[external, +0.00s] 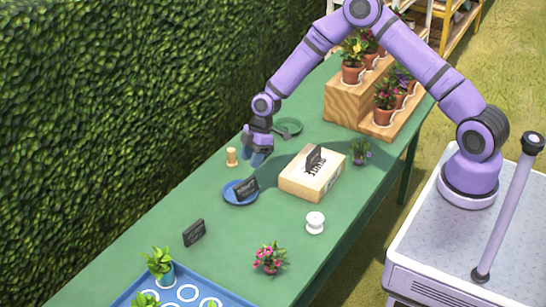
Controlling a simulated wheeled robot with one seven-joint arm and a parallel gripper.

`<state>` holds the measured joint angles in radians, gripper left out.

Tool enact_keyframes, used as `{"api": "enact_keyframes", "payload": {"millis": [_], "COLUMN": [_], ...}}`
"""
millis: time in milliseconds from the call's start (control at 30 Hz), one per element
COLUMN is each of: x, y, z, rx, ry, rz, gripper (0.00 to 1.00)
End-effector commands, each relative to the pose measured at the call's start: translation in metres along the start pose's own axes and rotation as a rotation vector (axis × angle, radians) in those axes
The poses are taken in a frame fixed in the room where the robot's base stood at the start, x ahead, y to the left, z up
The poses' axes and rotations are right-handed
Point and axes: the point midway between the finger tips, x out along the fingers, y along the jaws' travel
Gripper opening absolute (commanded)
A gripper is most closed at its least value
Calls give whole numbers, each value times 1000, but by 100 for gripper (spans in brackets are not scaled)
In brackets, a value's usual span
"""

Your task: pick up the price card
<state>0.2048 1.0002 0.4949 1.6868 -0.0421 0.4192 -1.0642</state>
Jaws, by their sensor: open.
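Three small dark cards are in the external view, and I cannot tell from their faces which is the price card. One dark card (194,232) stands on the green table (215,268) at the front left. A second dark card (247,188) is on a blue plate (233,199). My gripper (255,160) is open and points down over the table, behind the blue plate and left of the box. Its fingers are small and dark here, and they look empty. Its exact height is unclear.
A wooden peg (231,157) stands just left of my gripper. A green plate (289,127) lies behind it. A white spool (315,222), a pink flower plant (269,259) and a blue tray (122,300) are nearer the front. A stepped wooden stand (348,105) holds several potted flowers.

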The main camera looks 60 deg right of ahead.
Motion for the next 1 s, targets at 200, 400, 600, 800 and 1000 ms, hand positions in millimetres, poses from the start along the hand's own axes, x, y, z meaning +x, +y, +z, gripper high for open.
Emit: {"api": "enact_keyframes", "payload": {"millis": [200, 400, 600, 800, 1000], "x": [33, 46, 68, 92, 94], "y": [0, 1, 4, 6, 6], "z": [1, 1, 5, 5, 5], "rx": [0, 0, 2, 0, 0], "ry": [-2, -1, -2, 0, 0], "rz": [-2, 1, -1, 1, 2], "gripper": [47, 47, 47, 47, 47]}}
